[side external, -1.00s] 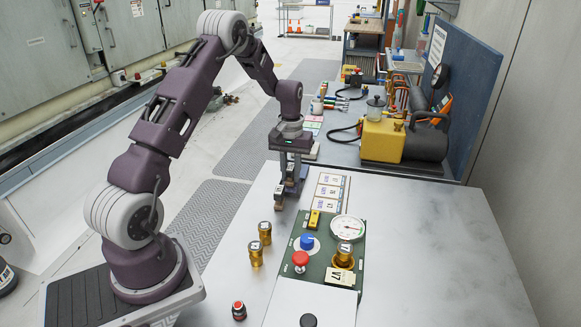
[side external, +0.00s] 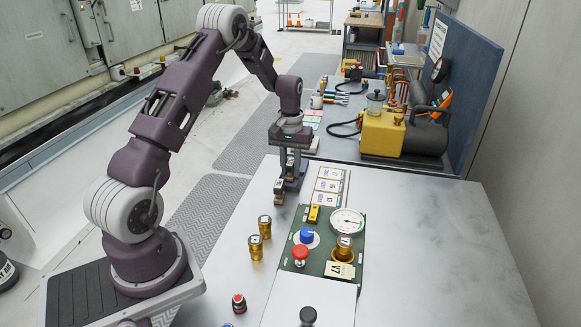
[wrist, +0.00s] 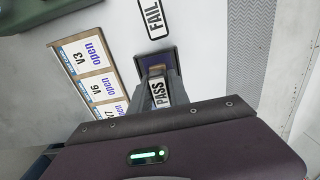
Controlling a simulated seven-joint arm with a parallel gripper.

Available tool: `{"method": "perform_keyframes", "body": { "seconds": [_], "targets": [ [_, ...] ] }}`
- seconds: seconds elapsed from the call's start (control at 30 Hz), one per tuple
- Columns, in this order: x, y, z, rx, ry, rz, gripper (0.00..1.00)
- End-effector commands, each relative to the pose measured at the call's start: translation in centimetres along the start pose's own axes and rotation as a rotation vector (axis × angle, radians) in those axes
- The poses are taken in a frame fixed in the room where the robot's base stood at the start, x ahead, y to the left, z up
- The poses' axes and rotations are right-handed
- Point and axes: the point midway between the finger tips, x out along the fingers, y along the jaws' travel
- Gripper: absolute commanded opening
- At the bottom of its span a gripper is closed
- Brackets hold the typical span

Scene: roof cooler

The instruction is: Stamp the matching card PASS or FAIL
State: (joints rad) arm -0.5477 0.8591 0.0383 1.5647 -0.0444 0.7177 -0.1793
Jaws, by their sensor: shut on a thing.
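My gripper (side external: 287,187) is low over the table by the cards, its fingers shut on a stamp that is largely hidden. In the wrist view the fingers of my gripper (wrist: 160,82) close around it, and a PASS label (wrist: 160,92) shows there. A FAIL label (wrist: 150,18) lies just beyond. Three cards (wrist: 84,66) marked V3, V6 and V7 lie beside the gripper; "open" is readable on V3 and V6. They also show as a strip of cards (side external: 329,184) in the side view. A brass valve (side external: 344,249) with a white tag (side external: 340,270) stands on the green panel.
The green panel (side external: 326,214) also carries a gauge (side external: 347,222), a blue knob (side external: 306,235), a red button (side external: 300,255) and a yellow block (side external: 313,213). Two loose brass valves (side external: 256,246) stand left of it. The table's right side (side external: 430,240) is clear.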

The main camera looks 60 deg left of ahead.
Motion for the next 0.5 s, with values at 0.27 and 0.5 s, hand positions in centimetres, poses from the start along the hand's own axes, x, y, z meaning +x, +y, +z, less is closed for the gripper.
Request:
{"method": "perform_keyframes", "body": {
  "seconds": [0.27,0.5],
  "targets": [
    [0.35,0.00,0.02,0.000,-0.001,0.000,0.00],
    [0.42,0.00,0.02,0.000,-0.001,0.000,0.00]
  ]
}}
